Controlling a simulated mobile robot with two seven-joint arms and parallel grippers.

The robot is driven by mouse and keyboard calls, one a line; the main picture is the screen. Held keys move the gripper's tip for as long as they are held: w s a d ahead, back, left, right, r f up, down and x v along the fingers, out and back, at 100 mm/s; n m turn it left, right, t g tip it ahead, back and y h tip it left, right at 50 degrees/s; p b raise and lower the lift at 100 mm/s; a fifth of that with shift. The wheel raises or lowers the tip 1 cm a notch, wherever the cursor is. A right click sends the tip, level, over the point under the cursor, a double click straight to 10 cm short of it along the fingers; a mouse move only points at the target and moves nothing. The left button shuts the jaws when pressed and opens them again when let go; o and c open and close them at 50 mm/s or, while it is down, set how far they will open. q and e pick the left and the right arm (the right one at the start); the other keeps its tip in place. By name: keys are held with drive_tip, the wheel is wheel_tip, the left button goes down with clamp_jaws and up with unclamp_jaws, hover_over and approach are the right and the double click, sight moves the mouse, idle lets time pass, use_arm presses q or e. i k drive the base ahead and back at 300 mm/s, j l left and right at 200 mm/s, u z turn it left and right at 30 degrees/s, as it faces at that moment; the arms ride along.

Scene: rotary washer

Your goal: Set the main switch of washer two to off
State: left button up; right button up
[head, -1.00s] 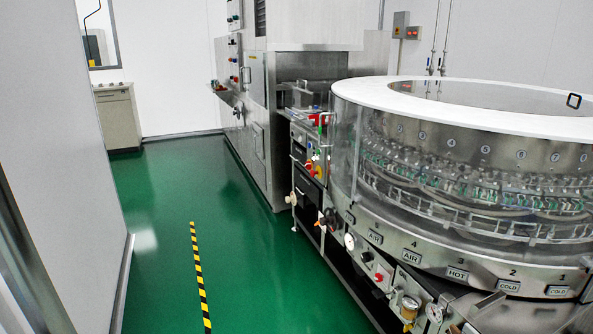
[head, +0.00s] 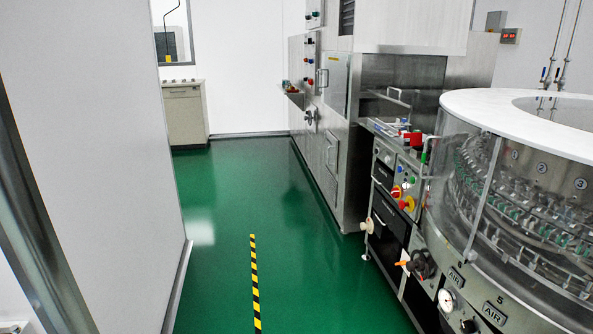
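The round rotary washer (head: 455,185) with a white top rim and clear wall stands at the right, cut off by the picture edge. At its left end is a control panel (head: 383,155) with small coloured buttons. Two red and yellow rotary knobs show there, one higher (head: 397,192) and one lower and to the right (head: 407,203). Their settings are too small to read. I cannot tell which machine is numbered two, or which knob is the main switch. Neither of my grippers is in view.
A tall steel machine (head: 345,115) with buttons and a door stands behind the washer. Green floor (head: 240,200) lies open ahead, with a yellow-black stripe (head: 255,280). A white wall (head: 95,150) bounds the left. A low cabinet (head: 186,115) stands at the back.

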sight(395, 193)
drive_tip(key=i, duration=1.2)
drive_tip(key=i+j+z, duration=0.1)
drive_tip(key=i+z, duration=0.3)
drive_tip(key=i+j+z, duration=0.25)
drive_tip(key=i+z, duration=0.2)
drive_tip(key=i+j+z, duration=0.2)
drive_tip(key=z, duration=0.2)
drive_tip(key=i+j+z, duration=0.2)
drive_tip(key=z, duration=0.2)
drive_tip(key=i+j+z, duration=0.1)
drive_tip(key=j+z, duration=0.35)
drive_tip(key=i+j+z, duration=0.1)
drive_tip(key=j+z, duration=0.15)
drive_tip(key=z, duration=0.15)
drive_tip(key=j+z, duration=0.4)
drive_tip(key=j, duration=0.15)
drive_tip(key=j+z, duration=0.4)
drive_tip(key=j, duration=0.15)
